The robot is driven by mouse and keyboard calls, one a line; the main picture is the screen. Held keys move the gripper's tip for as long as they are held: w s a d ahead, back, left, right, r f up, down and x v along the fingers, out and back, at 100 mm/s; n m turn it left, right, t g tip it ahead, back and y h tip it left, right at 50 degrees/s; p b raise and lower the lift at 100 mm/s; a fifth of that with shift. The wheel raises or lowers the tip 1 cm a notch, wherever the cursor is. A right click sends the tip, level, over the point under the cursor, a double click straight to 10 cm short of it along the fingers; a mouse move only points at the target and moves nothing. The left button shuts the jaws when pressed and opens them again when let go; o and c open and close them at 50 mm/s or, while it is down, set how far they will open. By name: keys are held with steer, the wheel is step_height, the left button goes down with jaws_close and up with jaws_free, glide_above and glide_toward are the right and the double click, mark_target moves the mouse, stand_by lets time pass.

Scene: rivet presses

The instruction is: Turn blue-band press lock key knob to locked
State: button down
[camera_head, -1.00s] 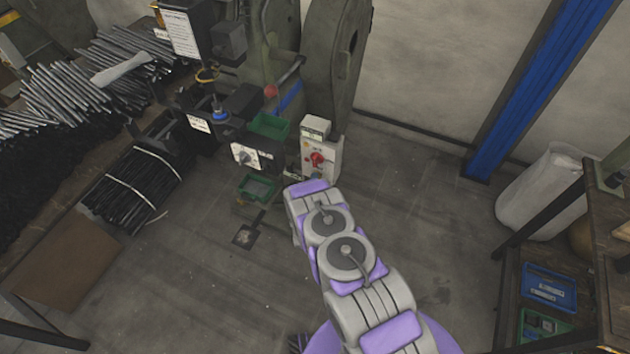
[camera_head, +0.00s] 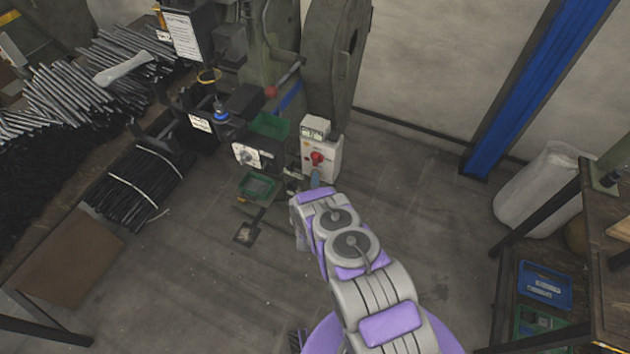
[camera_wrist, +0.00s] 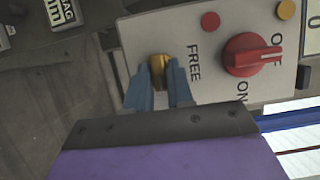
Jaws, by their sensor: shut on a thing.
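The brass lock key knob (camera_wrist: 158,70) sits on the light grey face of the control box (camera_wrist: 215,35), beside the word FREE, in the wrist view. My gripper (camera_wrist: 160,80) has its two blue fingers closed on the knob, one on each side, hiding part of it. In the head view the control box (camera_head: 322,146) stands at the foot of the green press (camera_head: 330,60), near a blue band (camera_head: 290,97). My gripper (camera_head: 315,179) is at the lower front of this box. The knob is too small to make out there.
A red rotary switch (camera_wrist: 248,55) with ON and OFF marks is right of my fingers. A red lamp or button (camera_wrist: 210,20) and a yellow one (camera_wrist: 286,9) are above. Green bins (camera_head: 258,187) stand left of the box. Open floor (camera_head: 420,200) lies to the right.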

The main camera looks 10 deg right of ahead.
steer(key=c, duration=1.2)
jaws_free()
steer(key=shift+s+d+f, duration=0.1)
steer(key=shift+f, duration=0.15)
steer(key=shift+c, duration=0.2)
steer(key=shift+o, duration=0.8)
steer(key=shift+r, duration=0.1)
steer(key=v, duration=1.7)
steer(key=shift+a+b, duration=0.25)
steer(key=shift+b, duration=0.05)
steer(key=shift+r, duration=0.15)
